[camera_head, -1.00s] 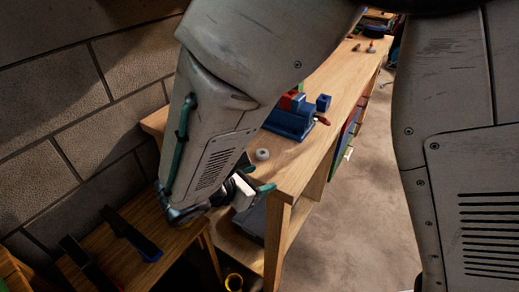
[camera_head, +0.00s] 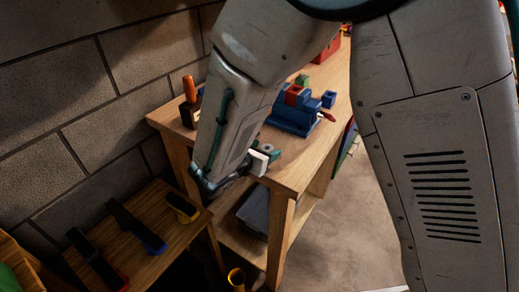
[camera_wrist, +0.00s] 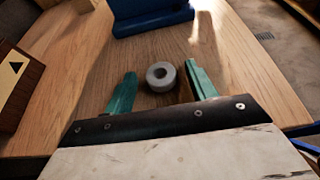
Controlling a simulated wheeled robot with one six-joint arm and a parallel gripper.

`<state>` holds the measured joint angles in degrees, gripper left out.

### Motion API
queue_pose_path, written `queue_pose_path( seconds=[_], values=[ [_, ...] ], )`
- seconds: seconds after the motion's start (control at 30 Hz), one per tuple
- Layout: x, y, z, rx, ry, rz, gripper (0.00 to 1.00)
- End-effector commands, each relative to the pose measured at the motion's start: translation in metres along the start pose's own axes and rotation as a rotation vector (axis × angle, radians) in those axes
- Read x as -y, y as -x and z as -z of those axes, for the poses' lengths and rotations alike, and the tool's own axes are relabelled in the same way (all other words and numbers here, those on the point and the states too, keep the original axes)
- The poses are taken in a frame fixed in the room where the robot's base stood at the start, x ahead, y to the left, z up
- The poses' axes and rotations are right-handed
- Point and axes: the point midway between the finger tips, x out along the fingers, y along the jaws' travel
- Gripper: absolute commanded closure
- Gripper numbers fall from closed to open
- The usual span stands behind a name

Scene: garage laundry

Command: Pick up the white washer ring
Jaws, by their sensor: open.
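The white washer ring (camera_wrist: 161,76) lies flat on the wooden workbench (camera_wrist: 70,60) and looks pale grey in the wrist view. My gripper (camera_wrist: 158,85) is open, with its green fingers to the left and right of the ring. The ring sits about level with the fingertips, nearer the right finger; I cannot tell whether that finger touches it. In the head view the ring (camera_head: 265,148) shows only partly beside my gripper (camera_head: 263,158), at the near end of the bench.
A blue vise (camera_head: 293,118) stands on the bench beyond the ring; its base (camera_wrist: 150,15) is ahead in the wrist view. An orange-handled tool (camera_head: 189,88) is at the back left. A lower table (camera_head: 120,255) holds several dark tools. A grey bin (camera_head: 253,212) sits under the bench.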

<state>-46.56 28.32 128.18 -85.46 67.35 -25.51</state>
Motion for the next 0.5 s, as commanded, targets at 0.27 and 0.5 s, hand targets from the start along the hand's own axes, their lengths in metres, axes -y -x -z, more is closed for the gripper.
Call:
queue_pose_path(
  seconds=[0.27,0.5],
  values=[
    [-0.0006,0.0009,0.0003,0.0,0.0,-0.002,0.72],
    [-0.0009,0.0014,0.0004,0.0,0.0,-0.002,0.91]
  ],
)
